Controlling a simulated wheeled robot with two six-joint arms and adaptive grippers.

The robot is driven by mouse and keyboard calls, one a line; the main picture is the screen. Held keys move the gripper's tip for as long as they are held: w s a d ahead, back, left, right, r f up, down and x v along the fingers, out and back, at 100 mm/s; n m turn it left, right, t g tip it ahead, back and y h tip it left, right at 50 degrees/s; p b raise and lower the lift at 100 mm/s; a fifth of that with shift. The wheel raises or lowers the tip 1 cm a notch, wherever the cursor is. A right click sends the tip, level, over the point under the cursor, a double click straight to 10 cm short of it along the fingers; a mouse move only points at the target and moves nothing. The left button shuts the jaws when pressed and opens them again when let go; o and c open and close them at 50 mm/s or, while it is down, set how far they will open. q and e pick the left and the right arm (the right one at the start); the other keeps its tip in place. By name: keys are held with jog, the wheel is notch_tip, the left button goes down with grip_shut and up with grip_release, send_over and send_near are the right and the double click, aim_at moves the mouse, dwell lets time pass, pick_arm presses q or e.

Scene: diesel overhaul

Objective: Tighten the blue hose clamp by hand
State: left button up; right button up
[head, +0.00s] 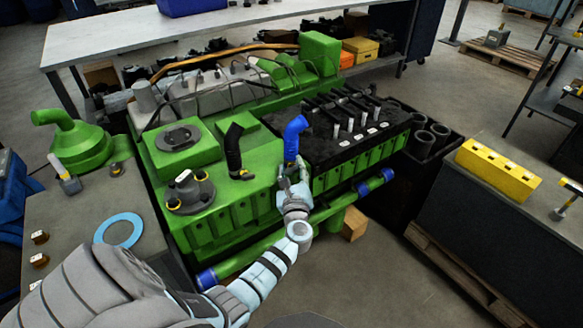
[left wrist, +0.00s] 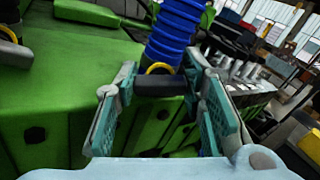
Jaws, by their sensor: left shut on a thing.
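The blue hose (head: 296,138) stands upright on the green engine (head: 265,196) in the head view. In the left wrist view the ribbed blue hose (left wrist: 177,32) rises just beyond my fingers. At its foot is the blue hose clamp, seen as a yellow ring piece (left wrist: 159,68) and a dark handle bar (left wrist: 160,86). My left gripper (head: 291,175) is at the foot of the hose. In the left wrist view my left gripper (left wrist: 158,82) is shut on the dark handle, one finger at each end. The rest of the clamp is hidden. My right gripper is not in view.
A bent black hose (head: 234,148) with its own clamp stands left of the blue one. A black engine head (head: 345,130) with upright studs lies to the right. A green pipe with blue ends (head: 375,182) runs along the front. A blue ring (head: 119,229) lies on the left bench.

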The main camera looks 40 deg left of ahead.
pick_arm(q)
jog(key=m+p, duration=0.1)
jog(key=m, duration=0.1)
jog(key=shift+m, duration=0.4)
jog(key=shift+d+f+m+p, duration=0.1)
jog(key=shift+m+p, duration=0.2)
jog(key=shift+m, duration=0.3)
jog(key=o, duration=0.9)
jog(key=v, duration=1.2)
jog(key=shift+o, duration=0.5)
